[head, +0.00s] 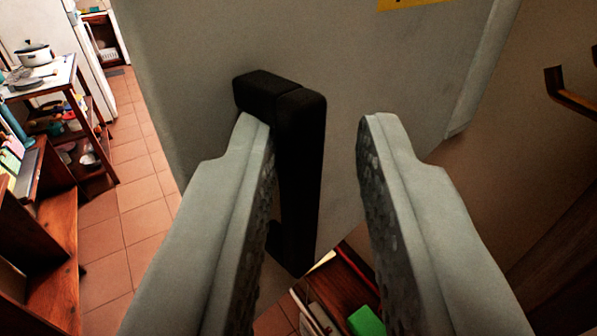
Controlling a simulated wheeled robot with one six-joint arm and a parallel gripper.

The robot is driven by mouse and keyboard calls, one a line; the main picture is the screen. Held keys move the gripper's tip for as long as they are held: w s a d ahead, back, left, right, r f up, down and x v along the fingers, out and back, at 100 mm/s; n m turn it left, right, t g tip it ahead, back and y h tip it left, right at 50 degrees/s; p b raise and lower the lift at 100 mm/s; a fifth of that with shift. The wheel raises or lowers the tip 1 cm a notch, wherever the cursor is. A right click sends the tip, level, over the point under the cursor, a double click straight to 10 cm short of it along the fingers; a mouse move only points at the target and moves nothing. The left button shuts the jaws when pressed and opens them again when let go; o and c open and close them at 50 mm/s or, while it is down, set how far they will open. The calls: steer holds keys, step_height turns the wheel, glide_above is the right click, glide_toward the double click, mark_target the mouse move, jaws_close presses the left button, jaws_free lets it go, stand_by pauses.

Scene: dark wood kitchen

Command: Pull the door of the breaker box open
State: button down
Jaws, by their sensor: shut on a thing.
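The breaker box door (400,80) is a grey panel filling the upper middle of the head view, with part of a yellow label (410,3) at the top edge. A black bar handle (301,170) stands out from it. A gap shows between the handle and the right fingertip. How far the door stands open I cannot tell.
At the left, a wooden shelf unit (50,240) and a wooden cart (92,150) with a white pot (34,54) stand on the tiled floor (140,190). A green object (366,322) lies below, between my fingers. A brown wall (500,170) is at the right.

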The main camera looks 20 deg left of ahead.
steer(key=shift+d+r, duration=0.25)
steer(key=shift+d, duration=0.1)
steer(key=c, duration=1.5)
jaws_free()
steer(key=shift+w+d+f, duration=0.1)
steer(key=shift+w+d, duration=0.05)
steer(key=shift+w, duration=0.1)
steer(key=shift+a, duration=0.2)
steer(key=shift+s, duration=0.1)
steer(key=shift+v, duration=8.6)
steer(key=shift+f, duration=0.1)
